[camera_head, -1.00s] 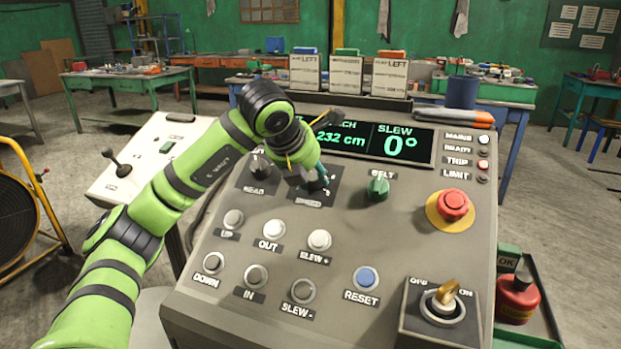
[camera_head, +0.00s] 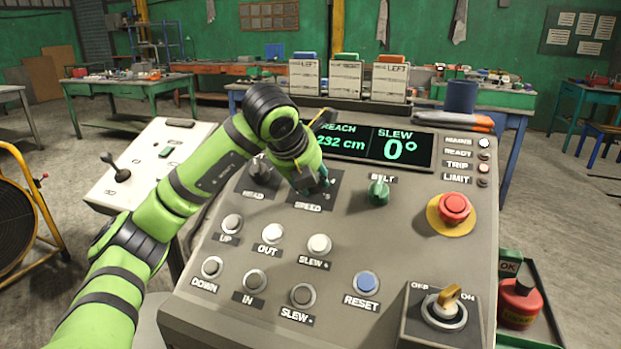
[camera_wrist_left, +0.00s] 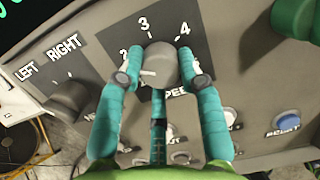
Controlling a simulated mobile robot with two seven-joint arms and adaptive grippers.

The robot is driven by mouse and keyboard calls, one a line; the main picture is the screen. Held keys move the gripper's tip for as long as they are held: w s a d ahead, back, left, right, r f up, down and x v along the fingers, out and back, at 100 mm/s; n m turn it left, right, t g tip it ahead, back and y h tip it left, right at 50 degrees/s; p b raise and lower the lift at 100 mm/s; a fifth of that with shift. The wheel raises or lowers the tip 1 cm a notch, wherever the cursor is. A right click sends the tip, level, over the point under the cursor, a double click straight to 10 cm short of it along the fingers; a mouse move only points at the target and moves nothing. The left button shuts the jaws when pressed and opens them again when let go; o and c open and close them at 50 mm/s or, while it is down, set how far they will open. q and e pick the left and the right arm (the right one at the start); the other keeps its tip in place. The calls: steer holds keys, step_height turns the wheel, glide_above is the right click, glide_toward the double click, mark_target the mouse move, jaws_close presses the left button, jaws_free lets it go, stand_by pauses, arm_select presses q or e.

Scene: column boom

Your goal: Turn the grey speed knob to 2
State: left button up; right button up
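The grey speed knob (camera_wrist_left: 161,64) sits between the teal fingers of my left gripper (camera_wrist_left: 163,60) in the left wrist view. One finger is against each side of it, and a third finger lies below. The gripper looks shut on the knob. The knob's white line points left, near the partly covered 2; the 3 and 4 show above and to the right. In the head view my left gripper (camera_head: 312,184) covers the knob above the SPEED label. My right gripper is out of view.
The display (camera_head: 375,145) reads 232 cm and slew 0°.

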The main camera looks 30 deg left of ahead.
arm_select(q)
steer(key=o, duration=0.3)
steer(key=shift+d+f, duration=0.1)
steer(key=shift+f, duration=0.1)
steer(key=shift+r, duration=0.2)
steer(key=v, duration=1.2)
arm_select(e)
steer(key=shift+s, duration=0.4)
arm_select(q)
steer(key=shift+f, duration=0.15)
